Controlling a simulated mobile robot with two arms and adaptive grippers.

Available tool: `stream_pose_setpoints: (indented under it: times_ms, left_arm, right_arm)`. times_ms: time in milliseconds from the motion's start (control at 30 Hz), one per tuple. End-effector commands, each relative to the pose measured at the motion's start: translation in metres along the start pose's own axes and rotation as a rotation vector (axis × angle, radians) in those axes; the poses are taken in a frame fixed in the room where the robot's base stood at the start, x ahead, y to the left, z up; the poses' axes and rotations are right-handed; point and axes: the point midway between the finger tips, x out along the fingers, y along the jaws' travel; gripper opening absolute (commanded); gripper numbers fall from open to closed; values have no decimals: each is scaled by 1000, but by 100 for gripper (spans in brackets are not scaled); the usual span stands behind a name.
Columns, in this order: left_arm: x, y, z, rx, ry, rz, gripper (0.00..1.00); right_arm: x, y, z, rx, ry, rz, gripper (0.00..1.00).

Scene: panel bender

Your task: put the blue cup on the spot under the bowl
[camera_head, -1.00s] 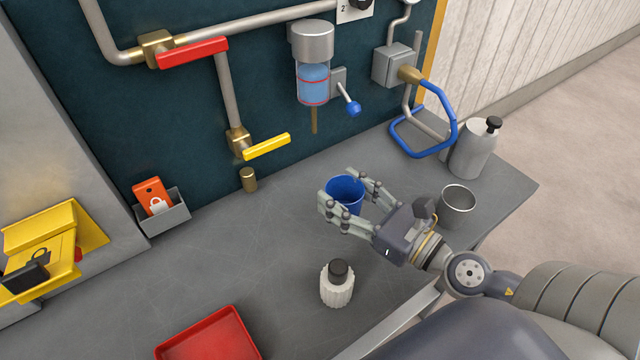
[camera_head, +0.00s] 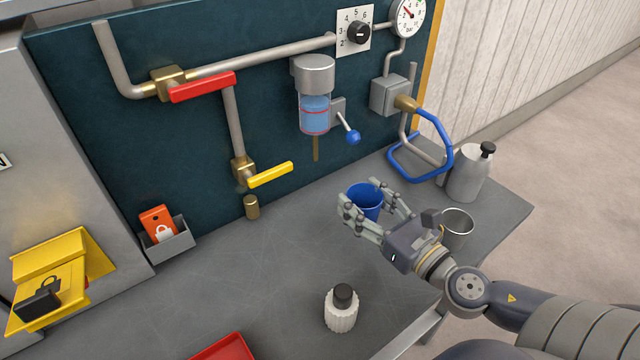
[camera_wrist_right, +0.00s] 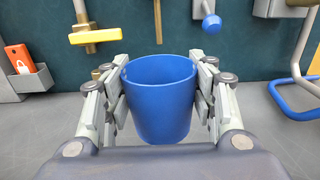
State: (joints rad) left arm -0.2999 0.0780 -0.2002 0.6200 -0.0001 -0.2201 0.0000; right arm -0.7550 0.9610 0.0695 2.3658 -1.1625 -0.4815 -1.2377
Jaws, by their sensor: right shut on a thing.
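The blue cup (camera_head: 366,201) is upright between the fingers of my right gripper (camera_head: 372,212), which is shut on its sides. In the right wrist view, the cup (camera_wrist_right: 160,100) fills the space between the two finger pairs of the gripper (camera_wrist_right: 160,92). Whether its base clears the bench I cannot tell. The bowl (camera_head: 314,113), clear with blue liquid and red lines, hangs on the dark panel under a grey metal head. A thin brass tube (camera_head: 316,148) points down from it. The cup is right of and lower than this tube in the head view. My left gripper is not in view.
A metal cup (camera_head: 457,228) stands close to my right wrist, with a grey bottle (camera_head: 469,173) behind it. A white ribbed bottle (camera_head: 341,310) stands nearer the front. A blue looped handle (camera_head: 420,148) juts from the panel. The grey bench (camera_head: 250,265) is clear below the bowl.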

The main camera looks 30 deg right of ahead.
Motion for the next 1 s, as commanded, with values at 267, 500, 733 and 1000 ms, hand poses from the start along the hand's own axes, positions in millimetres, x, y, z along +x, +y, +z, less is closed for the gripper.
stream_pose_setpoints:
  times_ms: [267,500,733,1000]
  left_arm:
    - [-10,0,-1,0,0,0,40]
    - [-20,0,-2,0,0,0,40]
    - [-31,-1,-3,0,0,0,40]
    - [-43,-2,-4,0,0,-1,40]
  right_arm:
    - [34,-1,3,1,-5,-2,29]
    - [64,-1,3,2,-4,-2,29]
    - [98,-1,4,3,-4,-2,29]
    - [140,0,3,3,-3,0,29]
